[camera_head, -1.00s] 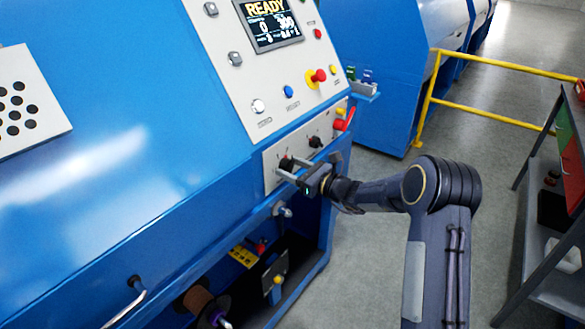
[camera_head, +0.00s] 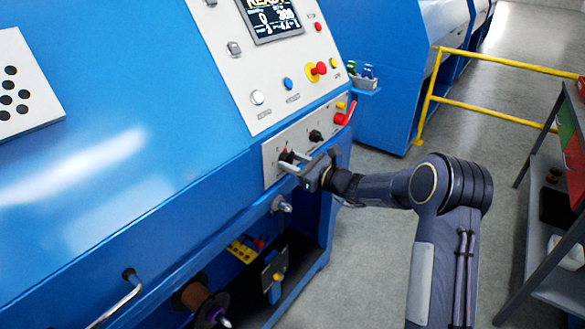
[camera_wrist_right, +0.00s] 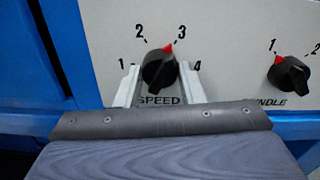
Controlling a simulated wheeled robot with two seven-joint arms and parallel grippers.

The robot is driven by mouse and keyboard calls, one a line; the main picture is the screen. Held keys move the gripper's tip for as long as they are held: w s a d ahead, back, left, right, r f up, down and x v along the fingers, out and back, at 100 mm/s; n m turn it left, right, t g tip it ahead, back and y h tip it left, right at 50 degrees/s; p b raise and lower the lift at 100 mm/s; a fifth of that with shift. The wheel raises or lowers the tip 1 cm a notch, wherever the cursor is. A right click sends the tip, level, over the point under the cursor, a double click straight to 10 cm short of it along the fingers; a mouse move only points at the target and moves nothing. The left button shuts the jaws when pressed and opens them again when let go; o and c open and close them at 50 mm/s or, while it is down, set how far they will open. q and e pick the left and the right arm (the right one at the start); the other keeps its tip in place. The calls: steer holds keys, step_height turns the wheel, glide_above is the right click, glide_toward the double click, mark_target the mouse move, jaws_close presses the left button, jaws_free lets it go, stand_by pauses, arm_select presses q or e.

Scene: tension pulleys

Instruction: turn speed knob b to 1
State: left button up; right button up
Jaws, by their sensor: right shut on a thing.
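The black speed knob (camera_wrist_right: 158,72) sits on the grey-white panel of the blue machine, above the word SPEED, with marks 1 to 4 around it. Its red pointer is near 3, slightly to the 3's left. My right gripper (camera_wrist_right: 159,86) is shut on this knob, one pale finger on each side. In the head view the knob (camera_head: 285,155) shows at the panel's left end, partly covered by my right gripper (camera_head: 291,161). My left gripper is not in view.
A second black knob (camera_wrist_right: 289,74), its red pointer near 1, is to the right. A red handle (camera_head: 343,116) is farther right on the panel. Above are buttons and a red emergency stop (camera_head: 319,68). A yellow railing (camera_head: 490,106) and dark rack (camera_head: 550,200) stand at right.

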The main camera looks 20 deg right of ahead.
steer(key=n+b, duration=0.2)
steer(key=b, duration=0.2)
steer(key=n+b, duration=0.3)
steer(key=b, duration=0.2)
steer(key=n+b, duration=0.3)
steer(key=b, duration=0.1)
steer(key=shift+d+f+b, duration=0.1)
steer(key=shift+f+b, duration=0.2)
steer(key=shift+f, duration=0.05)
steer(key=n+b, duration=0.9)
steer(key=b, duration=0.2)
steer(key=shift+r, duration=0.2)
steer(key=shift+r+n+b, duration=0.15)
steer(key=shift+n+b, duration=0.85)
steer(key=shift+n, duration=0.35)
steer(key=shift+r+n+b, duration=0.1)
steer(key=shift+n+b, duration=0.9)
steer(key=shift+n, duration=0.35)
steer(key=o, duration=1)
